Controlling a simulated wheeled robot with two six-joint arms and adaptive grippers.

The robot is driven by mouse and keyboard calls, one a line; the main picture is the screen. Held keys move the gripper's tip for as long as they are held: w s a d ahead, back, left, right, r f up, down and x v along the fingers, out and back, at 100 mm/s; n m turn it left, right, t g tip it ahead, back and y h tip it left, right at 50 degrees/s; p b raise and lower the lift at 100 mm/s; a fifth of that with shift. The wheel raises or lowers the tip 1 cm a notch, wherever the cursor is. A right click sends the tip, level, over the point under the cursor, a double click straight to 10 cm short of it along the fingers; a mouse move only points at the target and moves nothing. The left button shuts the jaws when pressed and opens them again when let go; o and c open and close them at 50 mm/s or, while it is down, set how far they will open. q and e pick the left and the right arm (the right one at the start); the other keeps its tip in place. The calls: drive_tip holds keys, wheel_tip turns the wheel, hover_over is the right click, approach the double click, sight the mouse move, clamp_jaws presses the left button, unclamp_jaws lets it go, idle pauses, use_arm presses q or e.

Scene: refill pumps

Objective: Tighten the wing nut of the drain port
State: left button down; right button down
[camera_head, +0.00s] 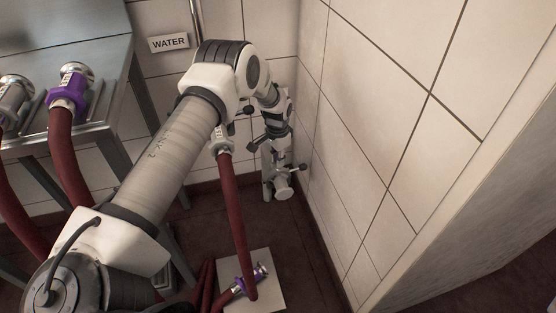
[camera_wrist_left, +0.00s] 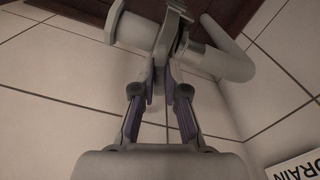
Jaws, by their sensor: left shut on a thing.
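My left gripper (camera_head: 277,143) reaches down into the tiled corner at the drain port (camera_head: 283,187), a grey pipe fitting low by the wall. In the left wrist view the two fingers of the gripper (camera_wrist_left: 160,84) are closed in on a small grey piece, which looks like the wing nut, below the clamp (camera_wrist_left: 177,22) around the port's joint. The fingers hide most of the nut, so its turn cannot be told. The grey pipe (camera_wrist_left: 222,64) bends away to the right of the clamp. My right gripper is in neither view.
A dark red hose (camera_head: 233,205) hangs beside the port, down to a pale floor plate (camera_head: 268,299) with a purple-collared coupling (camera_head: 253,277). A steel table (camera_head: 80,42) with hose couplings stands left. Tiled walls close in on the corner. A DRAIN sign (camera_wrist_left: 298,166) is nearby.

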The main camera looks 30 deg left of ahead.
use_arm(q)
drive_tip(key=shift+m, duration=0.6)
drive_tip(key=c, duration=1.2)
unclamp_jaws()
wheel_tip(320, 180, up, 8)
drive_tip(key=shift+f, duration=0.25)
